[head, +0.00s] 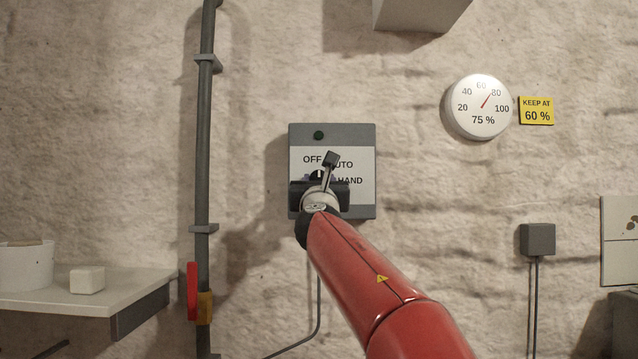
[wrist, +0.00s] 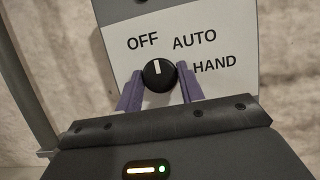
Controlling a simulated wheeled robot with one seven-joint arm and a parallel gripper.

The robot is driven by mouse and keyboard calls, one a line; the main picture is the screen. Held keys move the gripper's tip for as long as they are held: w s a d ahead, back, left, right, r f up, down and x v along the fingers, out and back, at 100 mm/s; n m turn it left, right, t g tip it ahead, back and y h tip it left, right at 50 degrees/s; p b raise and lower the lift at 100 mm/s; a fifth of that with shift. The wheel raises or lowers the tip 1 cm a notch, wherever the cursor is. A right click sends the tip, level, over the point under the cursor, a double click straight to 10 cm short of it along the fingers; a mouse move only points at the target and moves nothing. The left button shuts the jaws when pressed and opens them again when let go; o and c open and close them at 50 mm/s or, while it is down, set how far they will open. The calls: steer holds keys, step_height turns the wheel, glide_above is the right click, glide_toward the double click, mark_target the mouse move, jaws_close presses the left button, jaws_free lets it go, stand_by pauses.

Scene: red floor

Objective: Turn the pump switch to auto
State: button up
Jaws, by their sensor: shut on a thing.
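The pump switch is a round black knob (wrist: 159,76) with a white pointer, on a white plate (wrist: 225,30) marked OFF, AUTO and HAND. In the wrist view the pointer stands nearly straight up, between OFF and AUTO and nearer OFF. My gripper (wrist: 161,83) is shut on the knob, with one purple finger on its left side and one on its right. In the head view my gripper and wrist cover most of the knob and part of the lettering on the grey switch box (head: 350,133).
A grey pipe (head: 205,130) with a red-handled valve (head: 192,290) runs down the wall left of the box. A round gauge (head: 479,107) reads 75 %, beside a yellow sign (head: 536,111) saying KEEP AT 60 %. A shelf (head: 95,301) juts out at lower left.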

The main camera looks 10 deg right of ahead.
steer(key=shift+m, duration=0.4)
steer(key=shift+a+r+m+g+h+p, duration=0.1)
steer(key=shift+m+g+h+p, duration=0.6)
steer(key=shift+m, duration=1.2)
steer(key=shift+a+f+m+g+h+b, duration=0.1)
steer(key=shift+m+g+h, duration=0.25)
steer(key=shift+m+h, duration=1.15)
steer(key=shift+r+m+g+h+p, duration=0.1)
steer(key=shift+m+g+h+p, duration=0.4)
steer(key=shift+m, duration=1.8)
steer(key=o, duration=1)
steer(key=b+v, duration=0.3)
steer(key=v, duration=0.4)
steer(key=shift+s+a, duration=0.25)
steer(key=shift+s, duration=0.05)
